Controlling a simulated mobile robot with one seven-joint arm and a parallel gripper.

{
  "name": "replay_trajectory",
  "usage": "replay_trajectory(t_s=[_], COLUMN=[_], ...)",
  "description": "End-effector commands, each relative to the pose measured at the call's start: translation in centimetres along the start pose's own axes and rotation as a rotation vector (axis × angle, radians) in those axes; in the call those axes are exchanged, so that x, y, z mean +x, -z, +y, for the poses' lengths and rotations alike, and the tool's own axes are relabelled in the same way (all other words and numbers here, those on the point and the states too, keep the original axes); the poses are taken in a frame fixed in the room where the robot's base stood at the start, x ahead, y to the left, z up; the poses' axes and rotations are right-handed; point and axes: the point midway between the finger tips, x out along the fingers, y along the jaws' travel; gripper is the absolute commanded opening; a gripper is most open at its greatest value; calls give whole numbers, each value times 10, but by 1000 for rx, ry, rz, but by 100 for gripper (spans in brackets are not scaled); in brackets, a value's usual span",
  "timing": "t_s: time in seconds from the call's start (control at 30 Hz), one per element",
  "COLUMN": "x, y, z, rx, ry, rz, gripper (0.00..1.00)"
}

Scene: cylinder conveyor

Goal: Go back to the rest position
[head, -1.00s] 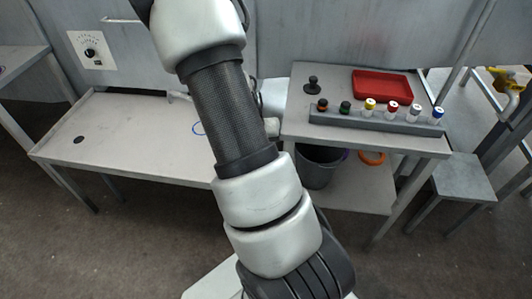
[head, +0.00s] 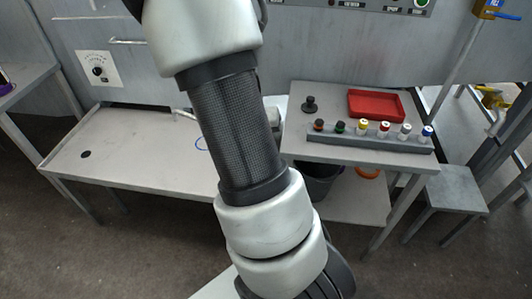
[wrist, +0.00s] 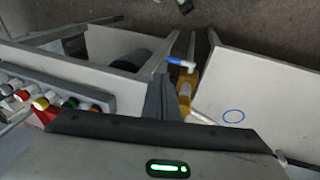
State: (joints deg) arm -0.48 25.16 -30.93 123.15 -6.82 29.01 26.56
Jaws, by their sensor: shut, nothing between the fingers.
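My gripper (wrist: 165,98) shows in the wrist view as dark grey fingers at the centre, shut with nothing between them. In the head view my arm runs down the middle and its end is at the bottom edge, where the fingers cannot be seen. The gripper appears clear of the tables.
A grey rack (head: 370,143) with several coloured-cap cylinders stands on the right table (head: 300,152), near a red tray (head: 376,117) and a black knobbed piece (head: 309,104). The left table (head: 120,150) is mostly bare. A dark bin (head: 318,186) stands below.

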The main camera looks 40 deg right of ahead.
Motion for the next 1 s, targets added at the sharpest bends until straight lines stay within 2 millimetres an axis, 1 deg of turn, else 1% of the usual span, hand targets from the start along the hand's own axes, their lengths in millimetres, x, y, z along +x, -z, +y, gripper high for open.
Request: replay_trajectory(t_s=[0.03, 0.1, 0.37, 0.47, 0.57, 0.6, 0.67, 0.7, 0.73, 0.77, 0.8, 0.9, 1.0], x=[-5, -7, -10, -26, -61, -80, -110, -130, -145, -159, -177, -215, -241], y=[0, 0, -1, -6, -20, -28, -42, -53, -62, -70, -82, -111, -135], z=[1, 2, 0, -9, -27, -34, -45, -50, -53, -56, -58, -59, -55], rx=[-1, 0, -3, -23, -78, -111, -169, -212, -245, -277, -323, -429, -517], ry=[0, 0, 6, 47, 130, 170, 233, 272, 300, 325, 357, 417, 452], rz=[0, 0, 0, 3, 12, 20, 36, 50, 63, 75, 96, 152, 204], gripper=[0, 0, 0, 0, 0, 0, 0, 0, 0, 0, 0, 0, 0])
